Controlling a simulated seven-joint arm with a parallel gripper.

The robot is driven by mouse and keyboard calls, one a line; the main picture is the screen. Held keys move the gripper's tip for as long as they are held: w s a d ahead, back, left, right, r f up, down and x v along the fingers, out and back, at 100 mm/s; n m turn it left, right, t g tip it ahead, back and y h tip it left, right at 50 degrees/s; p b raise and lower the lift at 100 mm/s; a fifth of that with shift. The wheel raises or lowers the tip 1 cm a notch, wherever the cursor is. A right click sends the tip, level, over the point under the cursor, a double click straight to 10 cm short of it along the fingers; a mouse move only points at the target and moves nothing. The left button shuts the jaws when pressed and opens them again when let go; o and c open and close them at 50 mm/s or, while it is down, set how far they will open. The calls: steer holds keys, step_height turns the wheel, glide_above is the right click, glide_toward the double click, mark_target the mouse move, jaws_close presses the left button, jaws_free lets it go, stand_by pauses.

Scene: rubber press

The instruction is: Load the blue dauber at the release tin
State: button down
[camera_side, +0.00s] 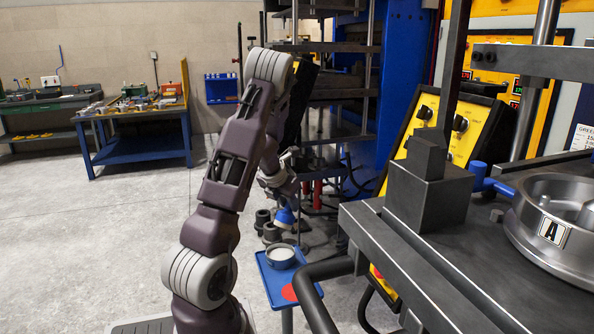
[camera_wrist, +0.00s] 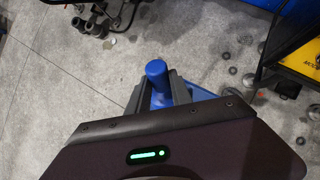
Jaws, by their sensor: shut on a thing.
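The blue dauber shows in the wrist view as an upright-looking blue handle (camera_wrist: 157,82) between my fingers. My gripper (camera_wrist: 160,95) is shut on it. In the side view my gripper (camera_side: 283,190) is beyond my arm, with the blue dauber (camera_side: 285,215) hanging below it. The release tin (camera_side: 281,255), a round grey open tin, stands on a small blue tray stand (camera_side: 311,275). The dauber appears above and behind the tin in the side view, apart from it. The tin is not visible in the wrist view, where my gripper body covers the lower part.
A red disc (camera_side: 290,293) marks the near end of the tray. Dark round parts (camera_side: 263,218) show behind the tray. The dark press table (camera_side: 440,270) stands to the right, with a metal mould marked A (camera_side: 560,225) and a dark block (camera_side: 428,190). Open floor lies left.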

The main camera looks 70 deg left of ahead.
mark_target(287, 225)
steer(key=shift+g, duration=0.3)
steer(key=f, duration=0.6)
steer(key=shift+s+a+f, duration=0.1)
steer(key=shift+s+f, duration=0.2)
steer(key=shift+f, duration=0.65)
steer(key=shift+f, duration=0.95)
stand_by(0.8)
steer(key=shift+r, duration=3.55)
step_height(287, 225, down, 7)
steer(key=shift+f, duration=0.1)
steer(key=shift+r, duration=0.2)
